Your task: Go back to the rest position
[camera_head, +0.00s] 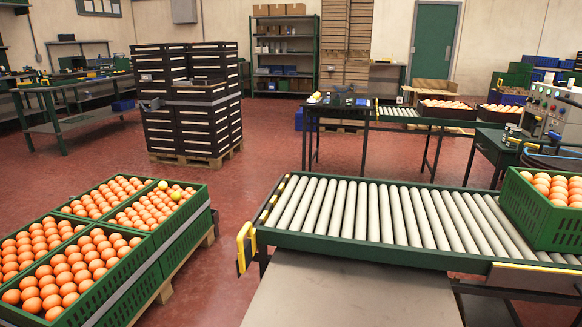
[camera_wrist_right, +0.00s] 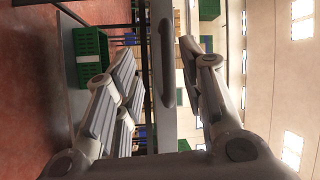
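My right gripper (camera_wrist_right: 157,50) shows in the right wrist view, its two fingers spread apart with no object held between them. The view is turned on its side. No gripper shows in the head view, and my left gripper is in neither view. Green crates full of oranges (camera_head: 75,271) stand together at the lower left of the head view. The back right one of these crates holds a yellow-green fruit (camera_head: 176,195). Another green crate (camera_head: 537,222) with oranges sits at the right end of the roller conveyor (camera_head: 370,212).
A grey table surface (camera_head: 352,292) lies in front of the conveyor. Stacked dark crates (camera_head: 190,100) stand on a pallet at the back left. A workbench (camera_head: 72,105) is at the far left. Red floor (camera_head: 240,185) is clear between the left crates and conveyor. A control panel (camera_head: 555,110) stands right.

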